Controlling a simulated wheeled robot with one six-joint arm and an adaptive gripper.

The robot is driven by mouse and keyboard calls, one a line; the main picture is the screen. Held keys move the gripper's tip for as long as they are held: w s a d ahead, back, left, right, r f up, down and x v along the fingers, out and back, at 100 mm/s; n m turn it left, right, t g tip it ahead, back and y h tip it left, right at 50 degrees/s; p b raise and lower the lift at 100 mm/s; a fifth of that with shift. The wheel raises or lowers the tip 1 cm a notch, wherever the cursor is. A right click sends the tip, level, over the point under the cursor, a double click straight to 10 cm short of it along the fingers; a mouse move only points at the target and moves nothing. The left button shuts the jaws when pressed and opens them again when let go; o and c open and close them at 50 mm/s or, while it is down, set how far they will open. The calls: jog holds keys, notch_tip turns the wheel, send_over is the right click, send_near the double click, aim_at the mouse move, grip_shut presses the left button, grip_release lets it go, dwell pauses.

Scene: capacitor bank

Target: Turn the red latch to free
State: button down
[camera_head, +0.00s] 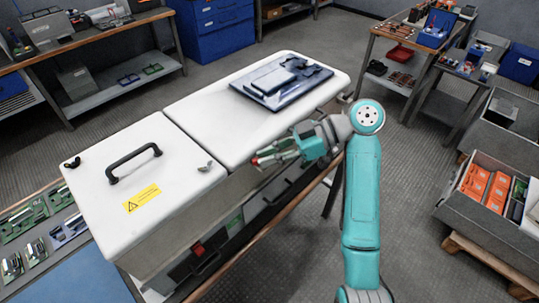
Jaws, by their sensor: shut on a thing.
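The red latch (256,160) shows as a small red piece at the front edge of the white cabinet (222,107), near the seam between its two lids. My gripper (264,158) is at this edge, with its fingers shut on the red latch. The fingers and the cabinet edge hide most of the latch, so its angle cannot be told. The teal arm reaches in from the right.
The left lid carries a black handle (134,163), a yellow warning label (142,198) and wing fasteners. A dark panel (281,80) lies on the right lid. A red block (197,249) sits low on the cabinet front. Open floor lies at the front right.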

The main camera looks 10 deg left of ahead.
jog(key=c, duration=1.2)
grip_release()
